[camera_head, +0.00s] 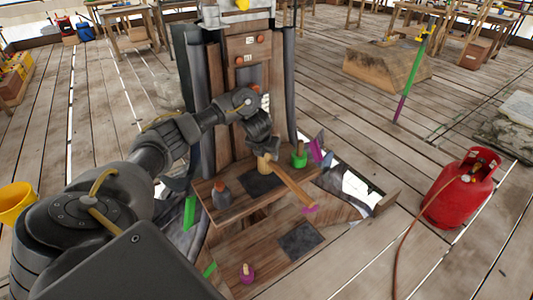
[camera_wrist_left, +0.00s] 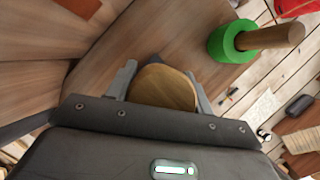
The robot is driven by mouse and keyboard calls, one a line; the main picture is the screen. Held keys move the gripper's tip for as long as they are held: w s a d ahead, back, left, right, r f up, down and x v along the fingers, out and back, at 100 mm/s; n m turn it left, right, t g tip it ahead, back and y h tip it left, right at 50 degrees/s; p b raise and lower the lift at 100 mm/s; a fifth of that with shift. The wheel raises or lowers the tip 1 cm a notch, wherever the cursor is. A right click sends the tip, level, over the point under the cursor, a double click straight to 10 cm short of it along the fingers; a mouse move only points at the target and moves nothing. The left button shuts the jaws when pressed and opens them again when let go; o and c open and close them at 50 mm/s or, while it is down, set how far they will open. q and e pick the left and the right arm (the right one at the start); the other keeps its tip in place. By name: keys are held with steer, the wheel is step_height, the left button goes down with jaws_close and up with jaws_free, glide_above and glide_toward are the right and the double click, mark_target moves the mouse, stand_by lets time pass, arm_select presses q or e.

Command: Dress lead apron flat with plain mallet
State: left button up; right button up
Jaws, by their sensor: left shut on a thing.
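My left gripper (camera_head: 262,150) is shut on a wooden mallet (camera_head: 290,184) above the stepped wooden base of the spire. Its pale round head sits between the fingers and its long handle slopes down to the right, near a purple patch. In the left wrist view the round wooden face of the mallet (camera_wrist_left: 163,88) fills the gap between the fingers (camera_wrist_left: 163,95). A dark grey sheet (camera_head: 262,186) lies on the upper step below the mallet, and another (camera_head: 299,240) lies on the lower step. I cannot tell which is the lead apron. My right gripper is not in view.
A green-headed mallet (camera_head: 299,157) stands right of the gripper; it also shows in the wrist view (camera_wrist_left: 232,42). A red gas cylinder (camera_head: 461,190) with a hose stands right, a yellow bucket (camera_head: 15,203) left.

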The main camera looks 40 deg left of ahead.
arm_select(q)
step_height(320, 180, up, 3)
steer(key=p, duration=0.3)
steer(key=shift+r+p, duration=0.15)
steer(key=shift+p, duration=0.2)
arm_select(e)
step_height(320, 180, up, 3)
arm_select(q)
steer(key=shift+w, duration=0.1)
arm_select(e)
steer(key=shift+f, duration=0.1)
arm_select(q)
steer(key=shift+w, duration=0.1)
step_height(320, 180, down, 4)
steer(key=b, duration=0.3)
steer(key=shift+f+b, duration=0.25)
steer(key=shift+b, duration=0.15)
steer(key=shift+r+p, duration=0.25)
steer(key=shift+p, duration=0.05)
steer(key=shift+c, duration=0.5)
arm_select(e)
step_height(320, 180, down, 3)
